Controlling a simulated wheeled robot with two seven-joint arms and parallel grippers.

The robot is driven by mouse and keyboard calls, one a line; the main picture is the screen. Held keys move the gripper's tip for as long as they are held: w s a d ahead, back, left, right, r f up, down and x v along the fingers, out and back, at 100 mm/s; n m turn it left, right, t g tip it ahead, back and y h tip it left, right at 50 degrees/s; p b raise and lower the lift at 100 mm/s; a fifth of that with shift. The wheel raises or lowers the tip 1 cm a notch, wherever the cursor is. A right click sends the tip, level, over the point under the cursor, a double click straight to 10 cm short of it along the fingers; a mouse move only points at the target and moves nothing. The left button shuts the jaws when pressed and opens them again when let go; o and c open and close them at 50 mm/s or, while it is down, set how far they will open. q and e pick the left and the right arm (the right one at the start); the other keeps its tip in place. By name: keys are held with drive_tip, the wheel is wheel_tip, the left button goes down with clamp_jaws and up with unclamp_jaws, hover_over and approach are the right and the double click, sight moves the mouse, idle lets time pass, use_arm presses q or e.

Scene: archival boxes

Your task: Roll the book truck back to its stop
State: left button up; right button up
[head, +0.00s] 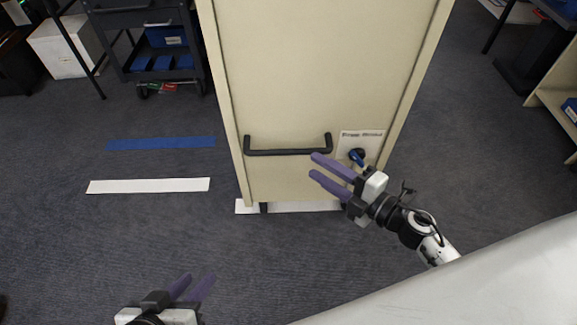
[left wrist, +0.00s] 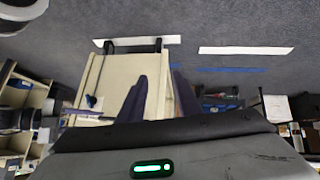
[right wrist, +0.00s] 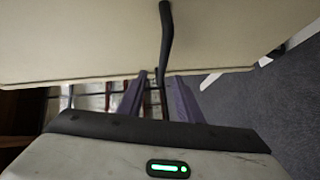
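The book truck appears as a tall beige end panel (head: 320,80) with a black horizontal handle (head: 288,151), a small label (head: 362,137) and a blue knob (head: 357,156). A dark caster (head: 264,207) shows at its foot, over a white floor strip (head: 244,207). My right gripper (head: 312,165) is open near the handle's right end. In the right wrist view the handle (right wrist: 167,38) runs down toward the gap between its fingers (right wrist: 158,88); contact is not clear. My left gripper (head: 198,276) is open and empty, low and left, apart from the truck.
A white strip (head: 148,186) and a blue strip (head: 160,143) lie on the grey carpet left of the truck. A dark cart (head: 160,45) with blue items and a white box (head: 64,46) stand behind. A beige shelf (head: 556,100) is at right. The near-left floor is clear.

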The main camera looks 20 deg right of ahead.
sight(292, 154)
drive_tip(key=shift+n, duration=0.3)
drive_tip(key=x, duration=0.3)
drive_tip(key=b+x, duration=0.1)
drive_tip(key=x, duration=0.6)
drive_tip(key=shift+w+a+f+b, duration=0.1)
drive_tip(key=shift+a+f+b, duration=0.15)
drive_tip(key=shift+f+b, duration=0.1)
clamp_jaws()
